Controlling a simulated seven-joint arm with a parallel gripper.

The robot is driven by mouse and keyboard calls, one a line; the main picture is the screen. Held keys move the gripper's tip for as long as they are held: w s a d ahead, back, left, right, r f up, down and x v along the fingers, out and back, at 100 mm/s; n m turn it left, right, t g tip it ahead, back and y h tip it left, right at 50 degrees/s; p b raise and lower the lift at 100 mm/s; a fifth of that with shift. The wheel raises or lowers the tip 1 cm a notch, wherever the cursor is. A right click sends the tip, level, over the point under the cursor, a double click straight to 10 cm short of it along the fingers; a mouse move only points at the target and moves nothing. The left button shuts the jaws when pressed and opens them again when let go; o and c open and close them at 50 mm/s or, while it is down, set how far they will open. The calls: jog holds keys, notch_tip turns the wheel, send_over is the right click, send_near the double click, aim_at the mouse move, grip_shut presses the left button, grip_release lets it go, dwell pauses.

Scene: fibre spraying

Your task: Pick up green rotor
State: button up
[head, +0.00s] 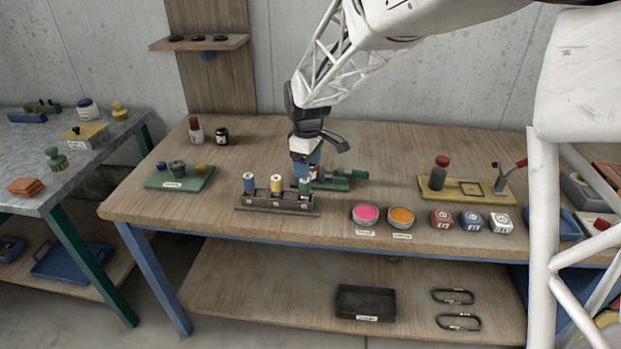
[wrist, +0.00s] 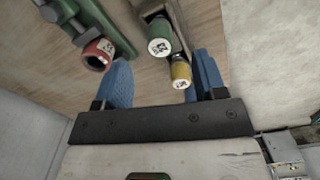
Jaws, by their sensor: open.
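The green rotor (head: 304,187) is a small green cylinder with a pale top, upright in the right end of a dark rack (head: 250,204). It also shows in the wrist view (wrist: 160,42), with a white marked end face. My gripper (head: 309,168) is just above and behind the rack's right end. In the wrist view its blue fingers (wrist: 161,65) are spread apart, with the green rotor and a yellow rotor (wrist: 180,73) appearing between them. I see no grip on anything, and contact cannot be told.
A green fixture (head: 338,182) with a red-ended cylinder (wrist: 97,53) lies close to my fingers. Pink (head: 366,213) and orange (head: 401,215) round tins sit to the right. Open table lies behind.

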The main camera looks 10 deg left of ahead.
aim_at(305, 186)
jog(key=shift+w+a+f, duration=0.15)
jog(key=shift+a+f, duration=0.1)
jog(key=shift+a, duration=0.1)
jog(key=shift+f, duration=0.1)
jog(key=shift+f, duration=1.2)
jog(key=shift+f, duration=0.1)
jog(key=shift+w+f, duration=0.1)
jog(key=shift+f, duration=2.4)
jog(key=shift+c, duration=0.3)
